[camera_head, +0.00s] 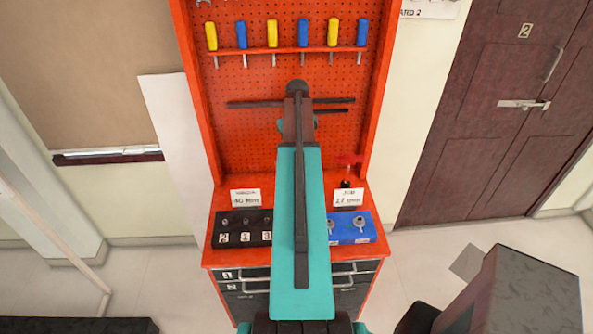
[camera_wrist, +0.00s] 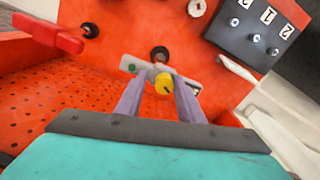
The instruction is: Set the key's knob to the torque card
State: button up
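The key shows in the wrist view as a grey bar (camera_wrist: 143,68) with a green dot near its left end and a yellow knob (camera_wrist: 164,84) at its middle. A black round post shows just behind it. My gripper (camera_wrist: 162,80) has its two grey-purple fingers apart, one on each side of the knob. A gap shows on the left side; contact on the right is unclear. In the head view my arm hides the key. Two white cards stand on the bench: the left card (camera_head: 245,197) reads 40, the right card (camera_head: 346,197) reads 27; their small headings are hard to read.
A red handle (camera_head: 347,160) stands on a black post at the right. A black numbered block (camera_head: 241,241) is at the left, a blue block (camera_head: 353,240) at the right. The orange pegboard (camera_head: 250,80) rises behind, with yellow and blue-handled screwdrivers above.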

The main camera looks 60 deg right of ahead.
jog(key=n, duration=0.4)
jog(key=shift+f, duration=0.25)
jog(key=shift+s+n, duration=0.1)
jog(key=shift+n, duration=2.1)
jog(key=c, duration=0.3)
